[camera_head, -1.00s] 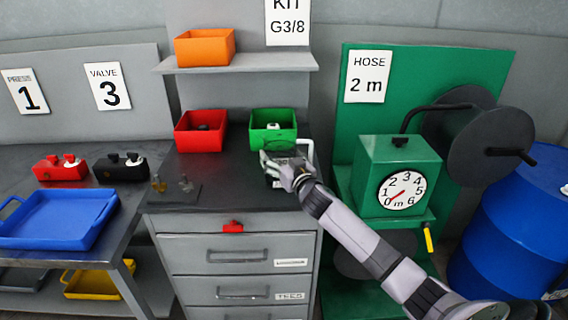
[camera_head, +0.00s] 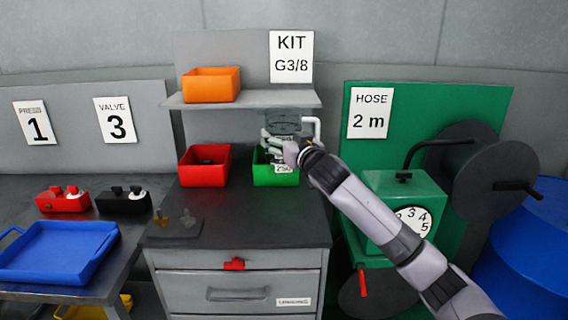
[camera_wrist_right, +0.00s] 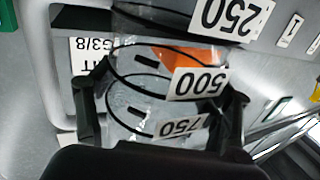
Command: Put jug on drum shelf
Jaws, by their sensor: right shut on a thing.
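The clear jug (camera_head: 284,122) has a pale handle on its right and a small number label. My right gripper (camera_head: 272,147) is shut on it, above the cabinet top and in front of the green bin. In the right wrist view the see-through jug (camera_wrist_right: 135,65) shows dark rings and labels 250, 500 and 750, between the fingers of my right gripper (camera_wrist_right: 160,112). Which shelf is the drum shelf is not marked. The green hose stand (camera_head: 440,105) carries a dark drum (camera_head: 470,190), and a blue barrel (camera_head: 530,240) stands at the right edge. My left gripper is not in view.
A grey wall shelf (camera_head: 265,99) holds an orange bin (camera_head: 211,85). A red bin (camera_head: 204,167) and a green bin (camera_head: 262,180) sit on the cabinet top (camera_head: 270,225). The green gauge box (camera_head: 385,190) stands right, partly behind my arm. Free room is at the cabinet's front.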

